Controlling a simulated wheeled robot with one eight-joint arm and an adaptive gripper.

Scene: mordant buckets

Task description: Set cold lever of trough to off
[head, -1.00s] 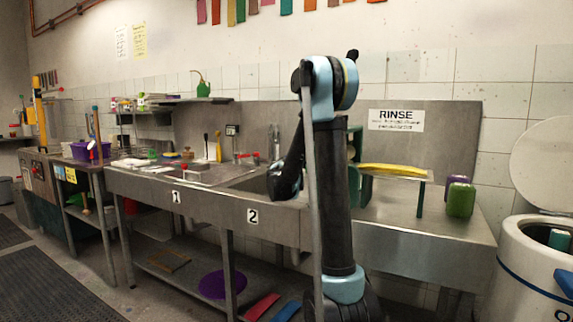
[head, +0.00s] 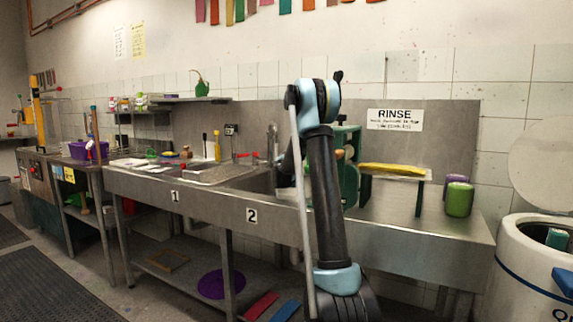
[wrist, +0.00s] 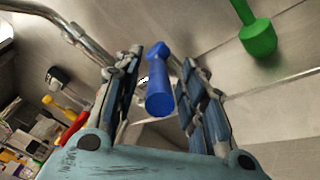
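The steel trough (head: 232,202), labelled 1 and 2 on its front, runs along the wall. A blue lever (wrist: 159,92), which looks like the cold lever, shows in the wrist view. My gripper (wrist: 162,66) is open, with one finger on each side of the blue lever. Gaps show beside it, and I cannot tell whether a finger touches it. In the head view my arm hides the gripper and this lever. Which setting the lever is in cannot be told.
A green handle (wrist: 258,38) is to the right of the gripper in the wrist view. A metal spout pipe (wrist: 68,32) curves at upper left. In the head view, a green frame-like unit (head: 350,170) stands behind my arm, near a yellow item (head: 392,169) on a raised shelf.

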